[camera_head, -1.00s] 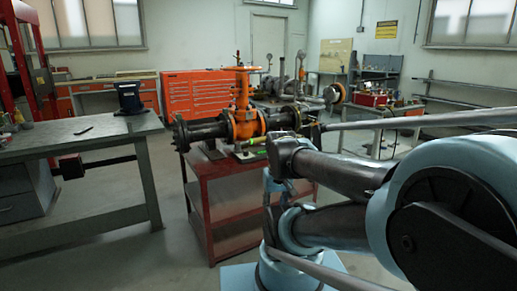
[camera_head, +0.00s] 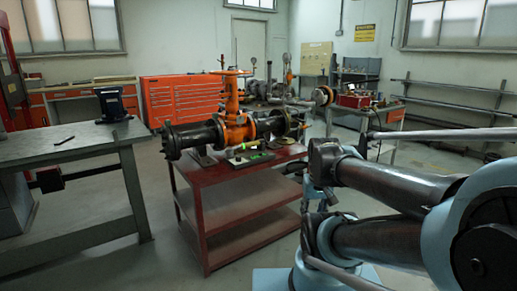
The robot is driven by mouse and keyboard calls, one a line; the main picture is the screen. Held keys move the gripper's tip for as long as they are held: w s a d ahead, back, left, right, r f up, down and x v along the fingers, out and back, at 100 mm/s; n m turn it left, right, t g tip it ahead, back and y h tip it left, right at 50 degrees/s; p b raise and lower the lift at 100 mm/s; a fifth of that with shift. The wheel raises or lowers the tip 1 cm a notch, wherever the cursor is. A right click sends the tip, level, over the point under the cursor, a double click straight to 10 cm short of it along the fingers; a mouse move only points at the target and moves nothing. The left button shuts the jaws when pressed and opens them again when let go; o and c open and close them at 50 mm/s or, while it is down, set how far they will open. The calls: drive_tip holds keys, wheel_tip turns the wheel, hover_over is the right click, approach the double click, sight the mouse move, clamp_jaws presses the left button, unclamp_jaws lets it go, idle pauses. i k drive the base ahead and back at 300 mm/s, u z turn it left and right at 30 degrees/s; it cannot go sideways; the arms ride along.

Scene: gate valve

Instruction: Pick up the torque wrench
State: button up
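I cannot make out the torque wrench for certain. A small dark slim tool (camera_head: 63,140) lies on the grey workbench (camera_head: 90,148) at the left. A small bright green and yellow item (camera_head: 250,158) lies on the red cart (camera_head: 215,178) in front of the orange gate valve (camera_head: 235,100); its shape is too small to tell. My arm's dark and light blue links come in from the right and fold near the cart's right end. My gripper cannot be made out clearly among these links, and I see nothing held.
The valve's dark flanged pipe (camera_head: 195,135) lies across the cart top. A dark vise (camera_head: 113,103) stands on the workbench. Orange drawer cabinets (camera_head: 180,95) stand behind. Pipe racks (camera_head: 460,105) line the right wall. Grey floor is free between workbench and cart.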

sight(230, 150)
drive_tip(key=i, duration=1)
